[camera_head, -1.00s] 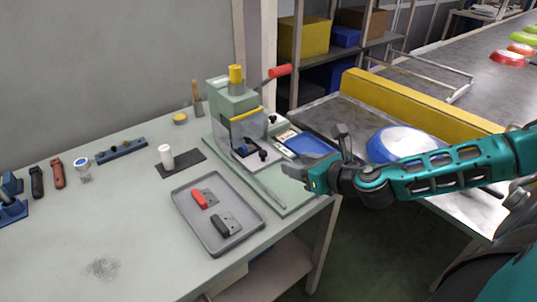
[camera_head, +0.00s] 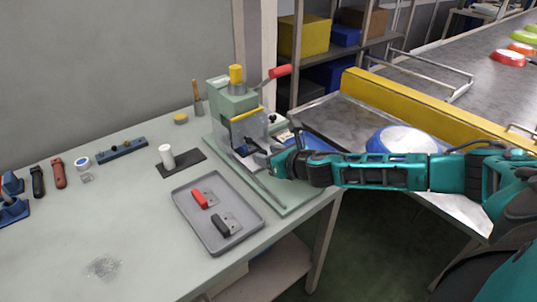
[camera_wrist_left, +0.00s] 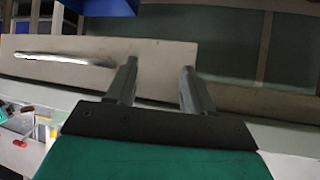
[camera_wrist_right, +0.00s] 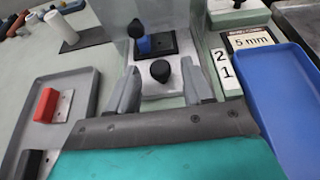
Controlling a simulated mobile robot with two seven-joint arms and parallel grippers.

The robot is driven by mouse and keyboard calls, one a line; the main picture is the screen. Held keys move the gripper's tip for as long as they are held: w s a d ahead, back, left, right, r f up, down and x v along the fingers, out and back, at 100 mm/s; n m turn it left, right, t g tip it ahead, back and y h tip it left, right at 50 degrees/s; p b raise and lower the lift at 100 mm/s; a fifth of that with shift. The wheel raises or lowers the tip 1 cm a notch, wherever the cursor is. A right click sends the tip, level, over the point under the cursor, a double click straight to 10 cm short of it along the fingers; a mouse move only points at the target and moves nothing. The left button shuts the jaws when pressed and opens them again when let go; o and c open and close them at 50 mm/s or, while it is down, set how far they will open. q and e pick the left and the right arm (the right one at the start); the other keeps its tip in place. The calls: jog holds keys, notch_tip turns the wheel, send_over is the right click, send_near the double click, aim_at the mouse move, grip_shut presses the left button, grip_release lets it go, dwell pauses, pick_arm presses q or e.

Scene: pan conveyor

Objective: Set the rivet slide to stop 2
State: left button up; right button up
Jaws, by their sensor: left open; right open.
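The green press (camera_head: 236,110) stands on its base plate on the bench. In the right wrist view its slide is a light metal plate (camera_wrist_right: 155,90) with a round black knob (camera_wrist_right: 160,71). A black fixture with a blue peg (camera_wrist_right: 143,44) sits behind the knob. White labels "2" and "1" (camera_wrist_right: 222,68) stand to the right of the slide. My right gripper (camera_wrist_right: 161,86) is open, its fingers on either side of the knob; contact cannot be told. In the head view it (camera_head: 263,158) reaches the press front. My left gripper (camera_wrist_left: 158,82) is open and empty, away from the press.
A blue tray (camera_wrist_right: 268,100) lies right of the labels, near a "5 mm" sign (camera_wrist_right: 250,39). A grey tray (camera_head: 232,242) with red (camera_head: 199,198) and black (camera_head: 221,226) handled parts lies in front. A white cylinder (camera_head: 167,156) stands left. The bench's front left is mostly clear.

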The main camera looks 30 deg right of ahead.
jog(key=shift+w, duration=0.1)
jog(key=shift+c, duration=0.2)
grip_shut()
dwell(0.5)
